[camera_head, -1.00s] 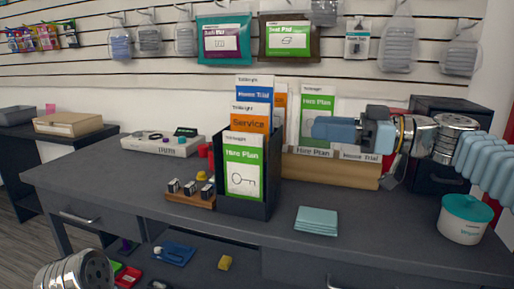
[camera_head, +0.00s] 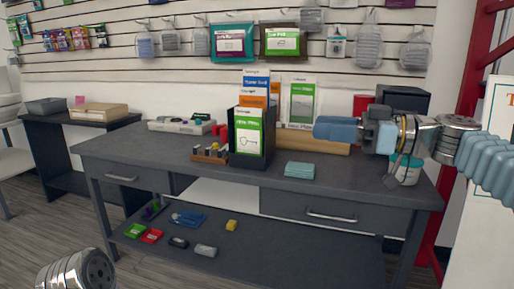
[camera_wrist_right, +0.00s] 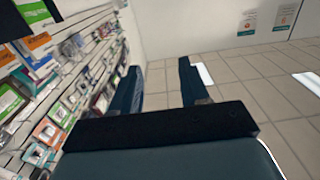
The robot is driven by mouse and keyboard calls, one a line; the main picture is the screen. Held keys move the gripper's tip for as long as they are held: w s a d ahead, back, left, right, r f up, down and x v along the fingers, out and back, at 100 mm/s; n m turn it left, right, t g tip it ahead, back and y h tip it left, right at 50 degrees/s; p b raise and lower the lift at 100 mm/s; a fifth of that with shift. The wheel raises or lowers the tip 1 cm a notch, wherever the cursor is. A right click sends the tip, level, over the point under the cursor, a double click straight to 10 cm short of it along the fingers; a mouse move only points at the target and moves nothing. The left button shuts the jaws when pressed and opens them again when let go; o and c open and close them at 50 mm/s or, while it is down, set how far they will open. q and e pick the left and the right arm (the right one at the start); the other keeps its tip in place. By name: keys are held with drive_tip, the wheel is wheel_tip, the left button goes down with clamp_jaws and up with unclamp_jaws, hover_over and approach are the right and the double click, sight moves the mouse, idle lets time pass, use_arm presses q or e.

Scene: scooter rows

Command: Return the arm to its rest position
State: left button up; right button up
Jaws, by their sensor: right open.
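My right arm comes in from the right in the head view. At the lower left of the head view a metallic rounded part of mine shows; no left gripper shows there.
The grey desk (camera_head: 118,146) carries a dark brochure holder (camera_head: 250,160), a teal cloth stack (camera_head: 299,170) and a wipes tub (camera_head: 406,172) behind my arm. Several small items lie on the lower shelf (camera_head: 285,260). A red frame (camera_head: 470,75) stands at right.

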drive_tip(key=w+f+m+h, duration=0.2)
drive_tip(key=f+m+h, duration=0.15)
drive_tip(key=f, duration=1.05)
drive_tip(key=w+f+m+g+h, duration=0.1)
drive_tip(key=w+f+m+h, duration=0.3)
drive_tip(key=f, duration=1)
drive_tip(key=w+f+m+h, duration=0.1)
drive_tip(key=f+m, duration=0.4)
drive_tip(key=f, duration=0.9)
drive_tip(key=s+f+m+g+h+p, duration=0.1)
drive_tip(key=s+f, duration=0.3)
drive_tip(key=f, duration=0.4)
drive_tip(key=s+f+m+g+h, duration=0.1)
drive_tip(key=s+f+h, duration=0.1)
drive_tip(key=s+f, duration=0.5)
use_arm(q)
drive_tip(key=shift+d+r+p, duration=0.25)
drive_tip(key=shift+r+p, duration=0.1)
drive_tip(key=shift+r, duration=0.5)
use_arm(e)
drive_tip(key=s+a+f+m+g+h, duration=0.1)
drive_tip(key=s+f, duration=1.1)
drive_tip(key=s, duration=0.2)
drive_tip(key=shift+s+a+f+m+g, duration=0.25)
drive_tip(key=shift+f+m+g, duration=0.1)
drive_tip(key=shift+g, duration=0.05)
use_arm(q)
drive_tip(key=shift+c, duration=0.2)
use_arm(e)
drive_tip(key=shift+h, duration=0.25)
